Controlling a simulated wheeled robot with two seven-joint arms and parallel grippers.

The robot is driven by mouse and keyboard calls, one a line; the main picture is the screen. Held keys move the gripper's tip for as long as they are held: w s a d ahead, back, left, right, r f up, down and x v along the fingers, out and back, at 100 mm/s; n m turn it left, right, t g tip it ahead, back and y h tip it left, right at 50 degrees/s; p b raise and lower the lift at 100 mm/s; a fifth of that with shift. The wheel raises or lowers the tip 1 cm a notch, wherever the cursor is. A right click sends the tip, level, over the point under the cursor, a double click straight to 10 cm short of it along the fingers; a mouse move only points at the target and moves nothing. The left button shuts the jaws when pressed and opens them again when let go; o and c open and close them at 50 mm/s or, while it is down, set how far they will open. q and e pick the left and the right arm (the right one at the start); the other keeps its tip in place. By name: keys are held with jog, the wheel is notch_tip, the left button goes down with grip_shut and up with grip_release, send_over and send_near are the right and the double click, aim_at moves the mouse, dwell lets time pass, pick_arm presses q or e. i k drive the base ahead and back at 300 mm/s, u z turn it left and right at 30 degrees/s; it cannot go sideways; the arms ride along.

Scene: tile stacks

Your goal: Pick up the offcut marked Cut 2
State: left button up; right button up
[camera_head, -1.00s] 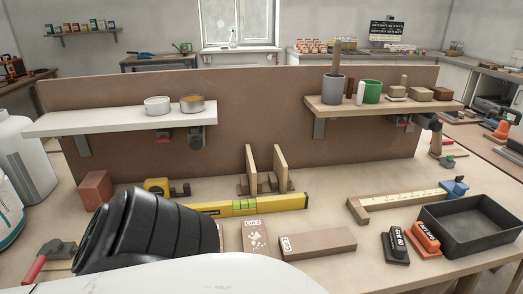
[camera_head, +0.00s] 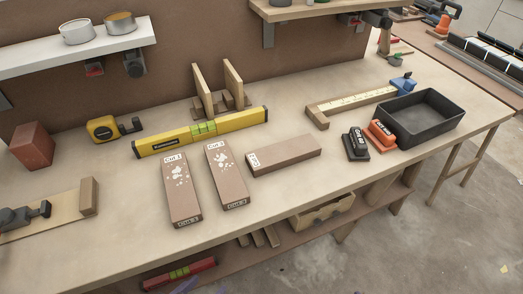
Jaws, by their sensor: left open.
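Three brown offcuts lie on the workbench in the camera_head view. All lie flat and apart from each other. Neither of my grippers shows in this view.
A yellow spirit level (camera_head: 201,131) lies just behind the offcuts. Two upright wooden boards (camera_head: 233,84) stand behind it. A black tray (camera_head: 418,117), an orange block (camera_head: 380,136) and a black block (camera_head: 357,145) are to the right. Bare bench lies in front of the offcuts.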

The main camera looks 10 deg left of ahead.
aim_at(266, 160)
jog(key=u, duration=0.45)
jog(key=k, duration=1.15)
jog(key=u, duration=0.5)
jog(key=i, duration=0.6)
jog(key=z, duration=0.1)
